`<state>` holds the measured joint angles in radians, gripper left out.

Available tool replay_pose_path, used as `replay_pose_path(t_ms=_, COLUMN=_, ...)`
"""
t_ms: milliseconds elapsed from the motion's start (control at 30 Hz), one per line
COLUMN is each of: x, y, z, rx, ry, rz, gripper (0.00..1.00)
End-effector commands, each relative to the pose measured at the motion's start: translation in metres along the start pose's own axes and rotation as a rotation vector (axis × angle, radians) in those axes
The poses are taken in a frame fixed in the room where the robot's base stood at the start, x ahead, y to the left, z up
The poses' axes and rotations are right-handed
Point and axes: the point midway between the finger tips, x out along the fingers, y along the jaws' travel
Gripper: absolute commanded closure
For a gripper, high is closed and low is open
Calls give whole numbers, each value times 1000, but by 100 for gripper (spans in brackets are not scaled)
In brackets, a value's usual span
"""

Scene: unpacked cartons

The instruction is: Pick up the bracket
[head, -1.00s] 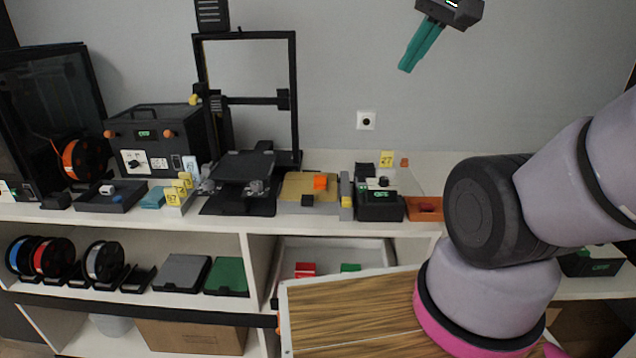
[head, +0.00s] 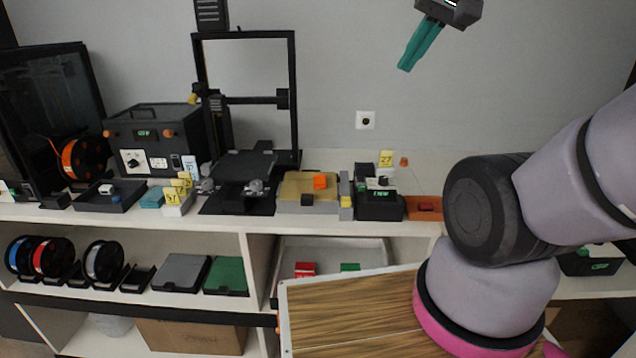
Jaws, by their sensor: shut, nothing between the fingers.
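My gripper (head: 406,67) hangs high in front of the grey wall, at the top right of the head view. Its teal fingers lie together, shut and empty, pointing down and left. It is well above the shelf top and touches nothing. I cannot tell for sure which thing is the bracket. A small orange piece (head: 320,181) lies on a tan plate (head: 297,190) on the shelf top, below and left of my gripper. It is too small to make out its shape.
A 3D printer with a black frame (head: 293,120) stands left of the tan plate. A black device (head: 379,206) and an orange tray (head: 424,214) stand to its right. A wooden-topped surface (head: 350,315) is in front. Spools and boxes fill the lower shelf.

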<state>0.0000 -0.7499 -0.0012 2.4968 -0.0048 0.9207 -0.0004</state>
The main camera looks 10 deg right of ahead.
Motion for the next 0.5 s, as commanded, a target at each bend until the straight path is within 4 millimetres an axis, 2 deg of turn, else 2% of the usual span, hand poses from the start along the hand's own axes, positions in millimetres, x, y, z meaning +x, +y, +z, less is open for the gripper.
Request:
replay_pose_path(t_ms=167, x=0, y=0, z=0, rx=0, ry=0, rz=0, gripper=100)
replay_pose_path(t_ms=267, x=1, y=0, z=0, rx=4, ry=-6, rz=0, gripper=66)
replay_pose_path(t_ms=300, x=4, y=0, z=-1, rx=13, ry=-16, rz=1, gripper=50)
replay_pose_path(t_ms=367, x=10, y=-2, z=-2, rx=37, ry=-46, rz=2, gripper=48)
replay_pose_path(t_ms=500, x=40, y=-6, z=-6, rx=150, ry=-179, rz=5, gripper=48)
